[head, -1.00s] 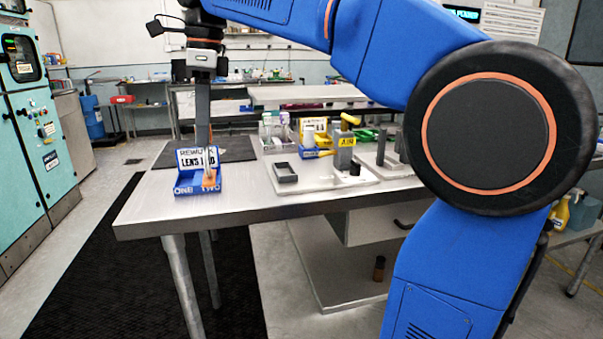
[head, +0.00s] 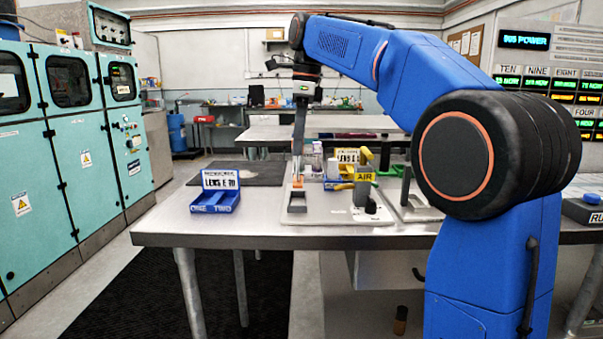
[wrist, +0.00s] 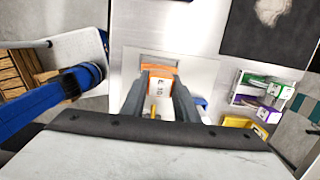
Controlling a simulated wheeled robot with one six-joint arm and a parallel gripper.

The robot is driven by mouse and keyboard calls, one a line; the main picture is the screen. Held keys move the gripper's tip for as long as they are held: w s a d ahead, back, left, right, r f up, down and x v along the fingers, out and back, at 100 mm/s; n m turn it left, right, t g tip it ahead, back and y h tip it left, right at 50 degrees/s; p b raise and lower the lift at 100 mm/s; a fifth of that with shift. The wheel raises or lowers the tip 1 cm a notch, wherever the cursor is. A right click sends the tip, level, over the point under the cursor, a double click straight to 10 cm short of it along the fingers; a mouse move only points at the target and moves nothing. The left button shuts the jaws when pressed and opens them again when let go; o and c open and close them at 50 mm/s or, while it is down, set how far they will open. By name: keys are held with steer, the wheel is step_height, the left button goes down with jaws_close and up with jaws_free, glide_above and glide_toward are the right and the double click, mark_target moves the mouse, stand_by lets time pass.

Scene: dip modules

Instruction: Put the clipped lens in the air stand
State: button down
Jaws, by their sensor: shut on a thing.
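My gripper (head: 297,160) is shut on the orange clipped lens (head: 297,181), which hangs below the fingers. In the wrist view the orange piece (wrist: 158,76) sits between the two dark fingers with a white marked label facing the camera. A small grey rectangular holder (head: 297,208) stands on the white plate right below the lens in the head view. I cannot tell whether the lens touches it. The grey holder's edge (wrist: 160,58) shows just beyond the lens in the wrist view.
Bottles and a yellow bin stand behind the plate. The table front (head: 260,235) is clear.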

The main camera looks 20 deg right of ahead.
mark_target(297, 163)
steer(key=shift+f, duration=2.9)
steer(key=shift+f, duration=0.1)
steer(key=c, duration=1.4)
jaws_free()
steer(key=r, duration=0.4)
steer(key=d+r, duration=0.1)
steer(key=r, duration=0.7)
steer(key=shift+s+d, duration=0.15)
steer(key=shift+s, duration=0.05)
